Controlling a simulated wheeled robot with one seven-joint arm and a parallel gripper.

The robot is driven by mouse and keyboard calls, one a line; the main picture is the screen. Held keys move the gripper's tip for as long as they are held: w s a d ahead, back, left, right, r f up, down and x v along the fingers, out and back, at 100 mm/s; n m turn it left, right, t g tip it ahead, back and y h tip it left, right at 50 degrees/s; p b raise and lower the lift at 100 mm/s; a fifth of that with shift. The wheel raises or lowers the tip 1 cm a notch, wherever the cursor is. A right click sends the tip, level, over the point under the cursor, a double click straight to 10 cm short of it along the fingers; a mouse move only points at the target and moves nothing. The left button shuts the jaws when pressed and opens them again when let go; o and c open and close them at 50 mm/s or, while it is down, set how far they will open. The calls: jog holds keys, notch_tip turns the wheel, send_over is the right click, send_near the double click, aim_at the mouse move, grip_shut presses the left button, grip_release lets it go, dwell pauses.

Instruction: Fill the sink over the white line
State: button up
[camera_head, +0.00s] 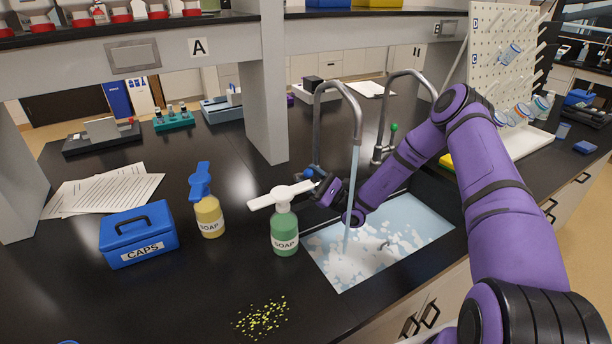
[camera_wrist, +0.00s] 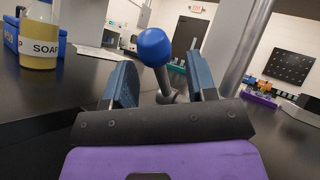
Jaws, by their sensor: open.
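The sink (camera_head: 425,206) holds pale blue water (camera_head: 405,222) with patches of white foam. The left grey tap (camera_head: 357,115) runs a stream of water (camera_head: 351,195) into it. I cannot make out the white line. The tap's blue knob (camera_head: 309,173) is at its base, and in the wrist view the blue knob (camera_wrist: 154,47) stands between my finger pads. My gripper (camera_head: 318,185) is open around the knob, with gaps on both sides in the wrist view (camera_wrist: 162,75). A second tap (camera_head: 383,110) with a green knob (camera_head: 393,128) shows no stream.
A green soap bottle (camera_head: 284,232) stands close to the sink's left edge. A yellow soap bottle (camera_head: 209,215) and a blue caps box (camera_head: 138,238) stand further left. A grey post (camera_head: 262,90) rises behind, and a pegboard (camera_head: 500,60) stands at the right.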

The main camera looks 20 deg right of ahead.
jog(key=v, duration=0.9)
jog(key=shift+s+d+f, duration=0.1)
jog(key=shift+s, duration=0.05)
